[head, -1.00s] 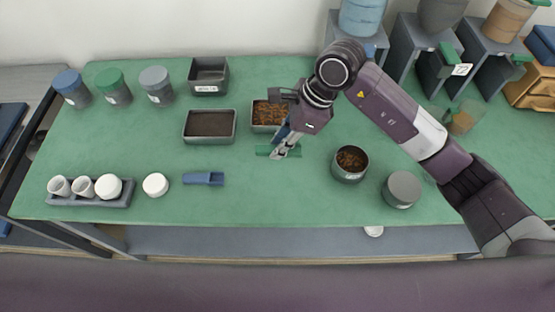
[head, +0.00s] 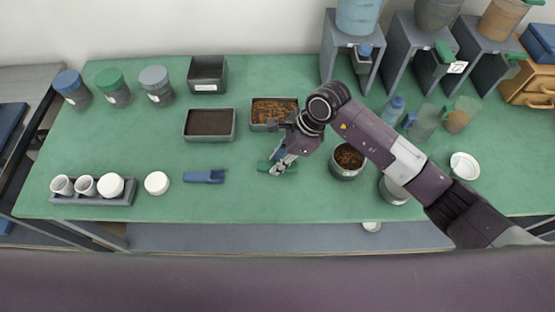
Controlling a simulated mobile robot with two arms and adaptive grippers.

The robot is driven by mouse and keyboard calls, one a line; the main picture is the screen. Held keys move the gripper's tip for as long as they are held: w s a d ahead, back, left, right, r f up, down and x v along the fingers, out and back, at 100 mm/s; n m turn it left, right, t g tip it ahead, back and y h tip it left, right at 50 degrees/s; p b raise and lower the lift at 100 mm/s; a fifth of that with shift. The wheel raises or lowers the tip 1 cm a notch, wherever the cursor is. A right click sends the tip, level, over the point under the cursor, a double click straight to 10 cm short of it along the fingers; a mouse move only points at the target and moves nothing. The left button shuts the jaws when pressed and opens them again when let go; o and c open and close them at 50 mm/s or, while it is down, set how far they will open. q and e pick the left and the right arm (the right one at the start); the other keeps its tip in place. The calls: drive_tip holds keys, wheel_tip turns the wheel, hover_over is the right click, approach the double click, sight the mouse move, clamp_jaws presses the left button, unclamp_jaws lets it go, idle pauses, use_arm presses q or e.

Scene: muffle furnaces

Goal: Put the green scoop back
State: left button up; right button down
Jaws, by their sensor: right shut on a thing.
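The green scoop (head: 264,166) is in the head view near the middle of the green table, lying crosswise in front of the tray with brown pieces (head: 275,105). My right gripper (head: 282,168) is shut on the scoop and covers part of it. I cannot tell whether the scoop touches the table or is held just above it. My left gripper is not in view.
A blue scoop (head: 204,177) and a white lid (head: 157,183) lie at left. A dark-filled tray (head: 209,137) stands behind. A round tin (head: 347,174) stands close right of the gripper, below my arm. The table between the blue and green scoops is clear.

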drive_tip(key=c, duration=1.7)
unclamp_jaws()
drive_tip(key=shift+f, duration=0.1)
drive_tip(key=shift+c, duration=0.2)
drive_tip(key=shift+w+d+r, duration=0.1)
drive_tip(key=shift+d+r, duration=0.05)
drive_tip(key=shift+r, duration=0.3)
drive_tip(key=b+v, duration=0.2)
drive_tip(key=v, duration=0.9)
drive_tip(key=shift+r, duration=0.2)
drive_tip(key=shift+f, duration=0.1)
